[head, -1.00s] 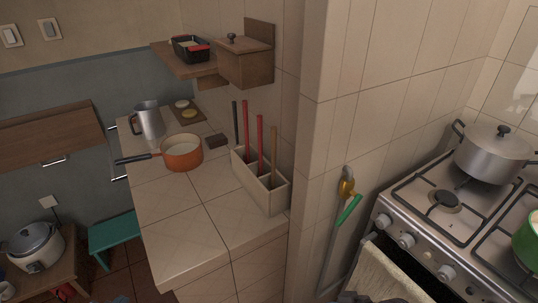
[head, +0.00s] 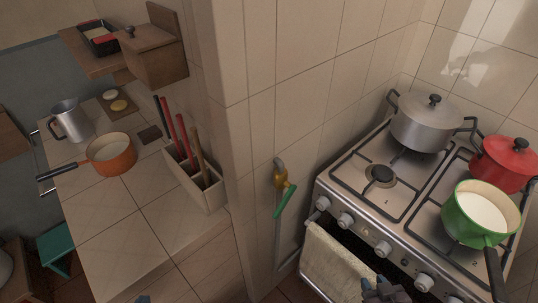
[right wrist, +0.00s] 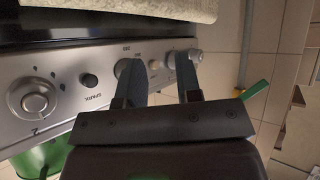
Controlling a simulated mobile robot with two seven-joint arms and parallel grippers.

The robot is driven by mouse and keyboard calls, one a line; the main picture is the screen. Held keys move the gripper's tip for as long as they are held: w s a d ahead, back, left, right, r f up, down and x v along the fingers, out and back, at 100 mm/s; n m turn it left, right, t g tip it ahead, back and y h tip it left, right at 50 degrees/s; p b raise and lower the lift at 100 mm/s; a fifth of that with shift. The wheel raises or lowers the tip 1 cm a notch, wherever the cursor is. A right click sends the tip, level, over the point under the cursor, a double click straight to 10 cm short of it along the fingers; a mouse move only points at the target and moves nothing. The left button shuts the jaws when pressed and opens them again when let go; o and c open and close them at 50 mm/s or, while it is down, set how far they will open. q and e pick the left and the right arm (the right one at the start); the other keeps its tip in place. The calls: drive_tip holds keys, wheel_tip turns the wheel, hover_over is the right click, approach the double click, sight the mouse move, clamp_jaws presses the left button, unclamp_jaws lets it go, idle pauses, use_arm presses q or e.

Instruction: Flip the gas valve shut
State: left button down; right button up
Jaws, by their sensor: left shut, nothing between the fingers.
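The gas valve sits on the tiled wall left of the stove. It has a yellow body (head: 280,177) on a grey vertical pipe and a green lever (head: 286,201), slanting at an angle to the pipe. The lever also shows at the right of the right wrist view (right wrist: 255,90), beyond the fingers. My right gripper (head: 380,287) is in front of the stove by the towel, to the right of and apart from the valve. Its fingers (right wrist: 159,75) are spread, with stove knobs behind them. My left gripper (head: 141,299) barely shows at the bottom edge, shut and empty.
The stove (head: 350,215) carries a grey pot (head: 428,124), a red pot (head: 505,165) and a green pan (head: 480,212). A towel (head: 335,262) hangs on its front. A tiled counter (head: 110,235) with a utensil box (head: 205,195) stands left of the wall corner.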

drive_tip(key=w+n+t+b, duration=0.1)
drive_tip(key=w+b, duration=0.1)
drive_tip(key=w, duration=0.3)
drive_tip(key=m+t+y+b, duration=0.2)
drive_tip(key=y+b, duration=0.4)
drive_tip(key=y, duration=0.5)
approach(282, 210)
drive_tip(key=x, duration=1.2)
drive_tip(key=shift+w+a+p, duration=0.2)
drive_tip(key=shift+p, duration=0.2)
clamp_jaws()
